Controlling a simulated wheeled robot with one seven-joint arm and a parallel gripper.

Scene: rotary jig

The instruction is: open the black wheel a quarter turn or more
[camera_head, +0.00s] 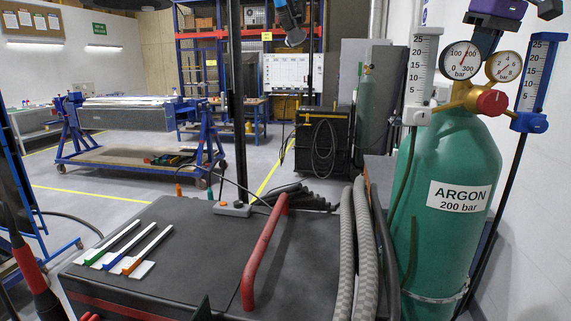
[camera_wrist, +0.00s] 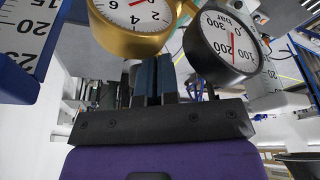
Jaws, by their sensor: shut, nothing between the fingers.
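A green argon cylinder (camera_head: 450,190) stands upright at the right in the head view. On its top are a brass regulator with a red knob (camera_head: 491,102), a dark-rimmed gauge (camera_head: 461,60) and a brass-rimmed gauge (camera_head: 504,66). I cannot make out the black wheel in either view; my gripper and the gauges may hide it. My gripper (camera_head: 484,40), with a purple body, is above the regulator at the picture's top edge. In the wrist view its blue fingers (camera_wrist: 156,78) are together and empty, between the dark gauge (camera_wrist: 221,46) and the brass gauge (camera_wrist: 134,18).
Grey hoses (camera_head: 367,250) run left of the cylinder. A dark cart top (camera_head: 215,245) with a red handle (camera_head: 262,255) is in front. A white wall bounds the right.

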